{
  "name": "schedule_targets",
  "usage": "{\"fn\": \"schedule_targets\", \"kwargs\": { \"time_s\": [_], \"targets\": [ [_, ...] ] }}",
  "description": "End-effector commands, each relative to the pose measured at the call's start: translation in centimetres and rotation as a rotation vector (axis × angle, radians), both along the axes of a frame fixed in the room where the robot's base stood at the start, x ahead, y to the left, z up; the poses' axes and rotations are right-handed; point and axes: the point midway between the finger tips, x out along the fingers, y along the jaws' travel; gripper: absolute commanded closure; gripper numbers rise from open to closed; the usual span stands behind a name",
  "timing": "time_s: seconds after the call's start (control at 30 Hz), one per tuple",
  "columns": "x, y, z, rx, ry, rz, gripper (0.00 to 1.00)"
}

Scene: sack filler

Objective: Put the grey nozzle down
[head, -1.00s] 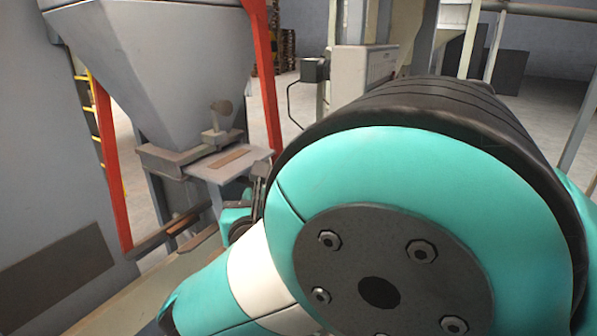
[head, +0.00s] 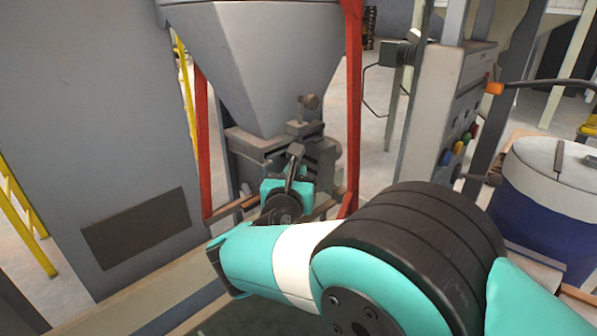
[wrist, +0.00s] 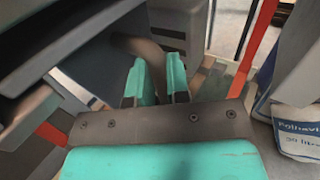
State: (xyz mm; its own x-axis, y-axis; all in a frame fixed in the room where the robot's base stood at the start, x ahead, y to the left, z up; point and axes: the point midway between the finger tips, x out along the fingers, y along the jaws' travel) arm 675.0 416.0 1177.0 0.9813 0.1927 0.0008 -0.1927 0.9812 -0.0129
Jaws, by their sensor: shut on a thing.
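My gripper (wrist: 157,80) shows two teal fingers in the wrist view, shut on a brownish-grey rounded piece (wrist: 148,50), which I take to be the grey nozzle. The fingers cover part of it, and its far end is lost among dark machine parts. In the head view my teal wrist sits just in front of the hopper's outlet. The fingertips and the held nozzle cannot be made out clearly there. I cannot tell whether the nozzle touches the machine.
A grey hopper (head: 262,65) stands between red posts (head: 353,100). A control box (head: 455,110) with coloured buttons is to its right. A blue drum with a white top (head: 545,180) stands far right. A printed sack (wrist: 300,130) shows at the wrist view's right edge.

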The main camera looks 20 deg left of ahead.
Motion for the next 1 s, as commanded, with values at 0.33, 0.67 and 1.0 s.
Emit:
{"fn": "schedule_targets", "kwargs": {
  "time_s": [0.33,0.67,1.0],
  "targets": [
    [0.0,0.0,-0.3,0.000,0.000,0.000,0.58],
    [0.0,0.0,0.2,0.001,-0.001,0.000,0.58],
    [-6.4,-1.2,-0.4,-0.001,0.000,0.005,0.58]
  ]
}}
